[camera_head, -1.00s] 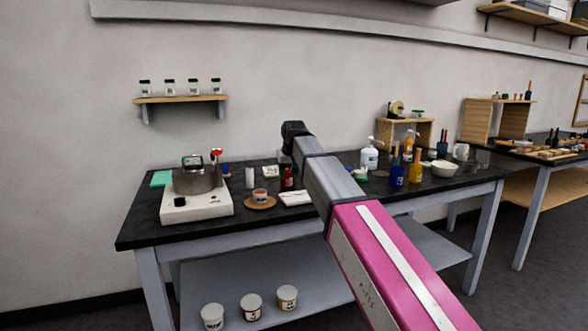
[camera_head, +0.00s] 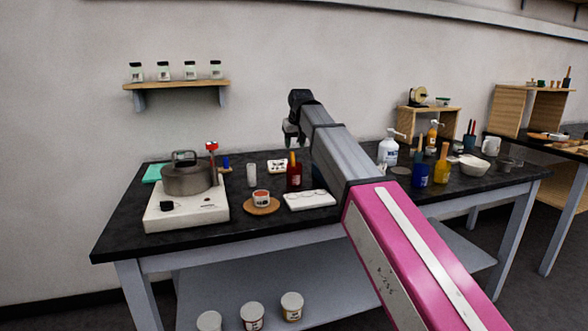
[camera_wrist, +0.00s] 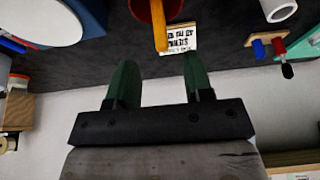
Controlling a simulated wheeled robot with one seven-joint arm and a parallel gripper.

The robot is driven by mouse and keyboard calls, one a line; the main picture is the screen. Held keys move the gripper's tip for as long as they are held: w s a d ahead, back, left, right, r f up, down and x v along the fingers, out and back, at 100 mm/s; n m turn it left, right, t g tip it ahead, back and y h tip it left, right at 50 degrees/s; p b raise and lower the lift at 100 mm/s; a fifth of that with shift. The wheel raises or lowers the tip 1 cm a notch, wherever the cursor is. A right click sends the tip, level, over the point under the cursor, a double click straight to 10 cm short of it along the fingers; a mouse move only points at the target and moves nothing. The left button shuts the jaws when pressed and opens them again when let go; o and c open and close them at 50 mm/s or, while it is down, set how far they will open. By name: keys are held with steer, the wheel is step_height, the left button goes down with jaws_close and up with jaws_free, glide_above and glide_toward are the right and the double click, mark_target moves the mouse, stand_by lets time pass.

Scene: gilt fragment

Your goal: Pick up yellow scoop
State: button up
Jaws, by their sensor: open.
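A yellow handle (camera_head: 293,159) stands up out of a red cup (camera_head: 294,178) on the dark table; I take it for the yellow scoop, though its lower end is hidden in the cup. In the wrist view the yellow handle (camera_wrist: 160,32) and the red cup (camera_wrist: 157,8) show at the top, beyond the fingertips. My gripper (camera_head: 291,136) is above the table, near the cup. In the wrist view my gripper (camera_wrist: 159,62) has its two green fingers apart, with nothing held between them.
A white hot plate (camera_head: 187,212) with a grey pot (camera_head: 188,180) stands at left. A small cup on a round coaster (camera_head: 261,206) and a white palette (camera_head: 309,200) lie in front. Bottles, including a white pump bottle (camera_head: 389,152), stand at right.

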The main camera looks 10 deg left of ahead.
mark_target(293, 156)
steer(key=shift+s+x, duration=0.15)
steer(key=shift+x, duration=1.4)
steer(key=shift+s+x, duration=0.15)
steer(key=shift+x, duration=1.35)
steer(key=shift+c, duration=0.3)
jaws_close()
